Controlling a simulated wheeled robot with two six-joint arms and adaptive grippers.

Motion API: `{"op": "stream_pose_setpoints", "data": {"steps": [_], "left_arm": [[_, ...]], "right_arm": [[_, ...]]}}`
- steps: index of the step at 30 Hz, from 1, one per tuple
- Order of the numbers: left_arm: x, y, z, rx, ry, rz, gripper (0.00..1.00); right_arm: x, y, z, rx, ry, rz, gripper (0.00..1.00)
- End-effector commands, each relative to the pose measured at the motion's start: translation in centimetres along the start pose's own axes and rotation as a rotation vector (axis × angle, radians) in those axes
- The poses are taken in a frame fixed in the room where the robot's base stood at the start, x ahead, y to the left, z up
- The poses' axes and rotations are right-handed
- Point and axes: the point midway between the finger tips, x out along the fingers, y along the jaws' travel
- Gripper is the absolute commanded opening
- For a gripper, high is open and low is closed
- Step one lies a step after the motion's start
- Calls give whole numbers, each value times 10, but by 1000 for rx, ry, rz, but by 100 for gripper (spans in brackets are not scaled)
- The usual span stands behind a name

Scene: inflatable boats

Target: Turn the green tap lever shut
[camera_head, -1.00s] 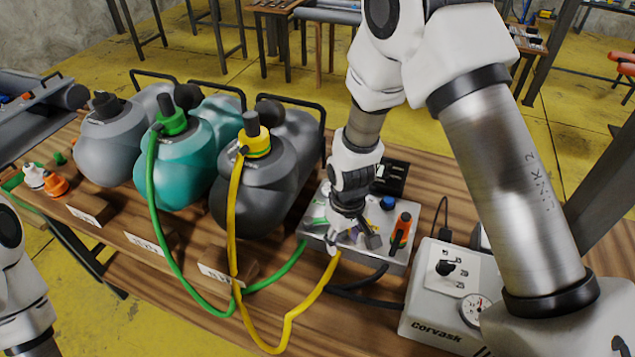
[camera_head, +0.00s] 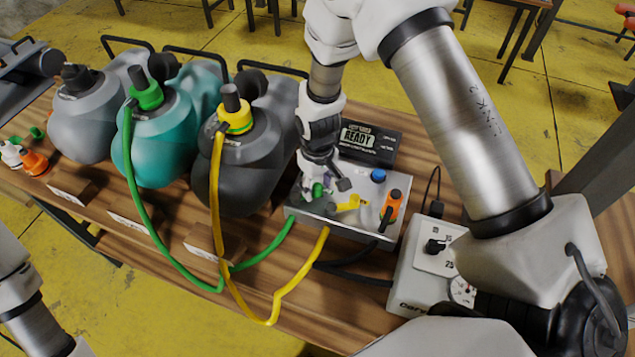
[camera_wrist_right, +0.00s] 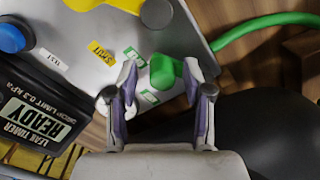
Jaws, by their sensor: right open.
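The green tap lever (camera_wrist_right: 165,72) sits on the grey metal manifold box (camera_wrist_right: 85,40). In the right wrist view it lies between the two fingers of my right gripper (camera_wrist_right: 163,80), which are open around it. Whether a finger touches it is not clear. In the head view the right gripper (camera_head: 322,188) points down at the box's left end, and only a bit of the green lever (camera_head: 318,191) shows past the fingers. My left gripper is out of view; only part of its arm shows at lower left.
Beside the green lever stand a yellow tap (camera_head: 348,202), an orange tap (camera_head: 391,205) and a blue button (camera_head: 378,175). A display (camera_head: 359,138) behind reads READY. Green (camera_head: 265,252) and yellow hoses (camera_head: 300,277) run from the box. A boxed gauge unit (camera_head: 425,265) stands right.

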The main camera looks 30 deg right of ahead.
Motion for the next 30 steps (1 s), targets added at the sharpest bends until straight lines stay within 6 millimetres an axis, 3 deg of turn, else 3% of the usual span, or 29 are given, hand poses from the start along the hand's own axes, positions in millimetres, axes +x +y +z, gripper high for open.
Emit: {"op": "stream_pose_setpoints", "data": {"steps": [2, 6, 20, 30], "left_arm": [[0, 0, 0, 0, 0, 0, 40], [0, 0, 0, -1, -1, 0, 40], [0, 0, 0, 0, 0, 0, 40], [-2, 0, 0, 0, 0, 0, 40]], "right_arm": [[0, 0, 0, 0, 0, 0, 47], [0, 0, 0, 0, 0, 0, 0], [1, 1, -1, -35, -3, 0, 0], [1, 4, -11, -231, -3, -1, 0]]}}
